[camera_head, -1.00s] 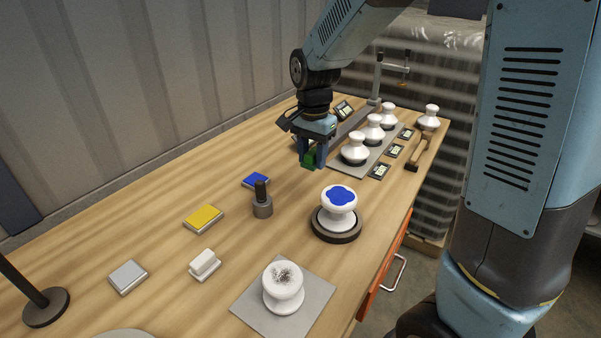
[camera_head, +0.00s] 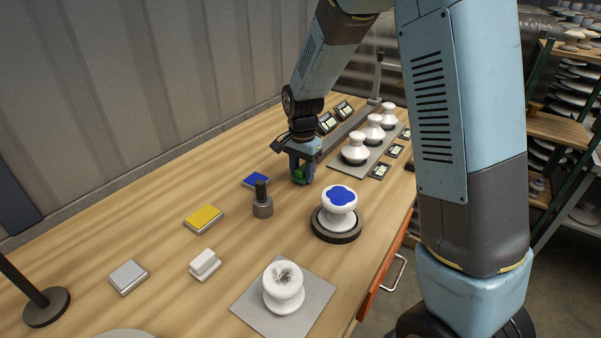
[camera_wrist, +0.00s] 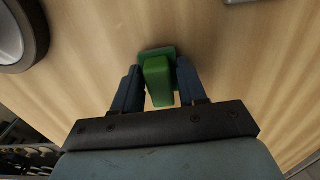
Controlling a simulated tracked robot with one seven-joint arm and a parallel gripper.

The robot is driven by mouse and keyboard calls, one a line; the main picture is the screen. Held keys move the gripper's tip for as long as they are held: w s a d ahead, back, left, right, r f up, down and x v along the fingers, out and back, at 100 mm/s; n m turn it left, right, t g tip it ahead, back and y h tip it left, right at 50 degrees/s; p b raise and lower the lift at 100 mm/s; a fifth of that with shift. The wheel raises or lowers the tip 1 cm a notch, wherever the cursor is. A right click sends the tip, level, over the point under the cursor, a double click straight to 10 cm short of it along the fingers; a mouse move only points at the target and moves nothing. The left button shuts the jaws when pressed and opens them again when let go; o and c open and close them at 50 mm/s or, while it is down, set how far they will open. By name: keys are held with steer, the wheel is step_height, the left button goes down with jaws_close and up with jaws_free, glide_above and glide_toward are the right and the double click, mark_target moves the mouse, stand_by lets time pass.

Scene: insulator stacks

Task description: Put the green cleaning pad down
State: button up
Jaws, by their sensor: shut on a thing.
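The green cleaning pad (camera_head: 299,175) is between the fingers of my gripper (camera_head: 302,178), at the back middle of the wooden table. In the wrist view my gripper (camera_wrist: 160,88) is shut on the pad's raised green block (camera_wrist: 158,78), with a flatter green part beyond it. The pad is low, close to the tabletop; I cannot tell whether it touches the wood. The wood around it is bare.
A blue pad (camera_head: 256,180) and a dark peg (camera_head: 262,201) stand to the left. A white insulator with a blue top (camera_head: 340,198) sits on a dark round base (camera_head: 336,232) in front. A grey plate (camera_head: 375,165) with white insulators lies to the right.

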steer(key=shift+f, duration=0.3)
steer(key=shift+s+d+f, duration=0.1)
steer(key=shift+s+f, duration=0.1)
steer(key=shift+f, duration=0.2)
